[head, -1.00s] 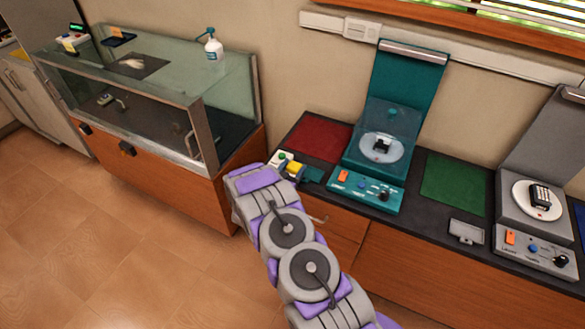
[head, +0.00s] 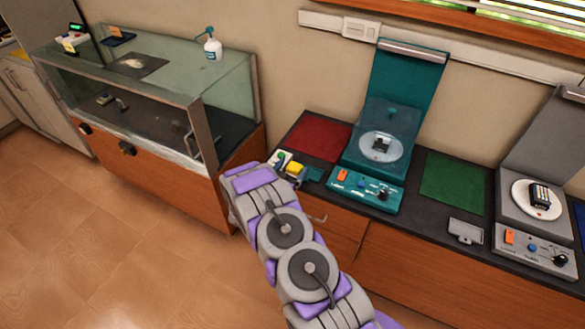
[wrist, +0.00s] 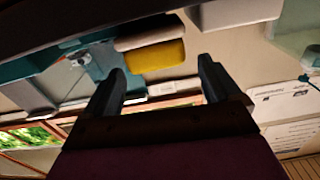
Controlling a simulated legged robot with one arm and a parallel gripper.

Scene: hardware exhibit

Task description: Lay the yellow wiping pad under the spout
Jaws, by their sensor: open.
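The yellow wiping pad (head: 295,168) shows at the left end of the counter, just past the end of my arm. In the wrist view the yellow pad (wrist: 156,56) lies ahead, with a pale strip along one edge. My gripper (wrist: 160,80) is open, its two dark fingers on either side of the pad's line of view. I cannot tell whether they touch it. In the head view my arm hides most of the gripper. A white pump bottle with a blue spout (head: 209,31) stands on top of the glass case.
The glass case (head: 203,135) stands at left with a dark mat (head: 134,66) on top. The counter holds a red mat (head: 318,136), a teal turntable device (head: 366,190), a green mat (head: 453,180) and a grey device (head: 535,248). The floor at left is clear.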

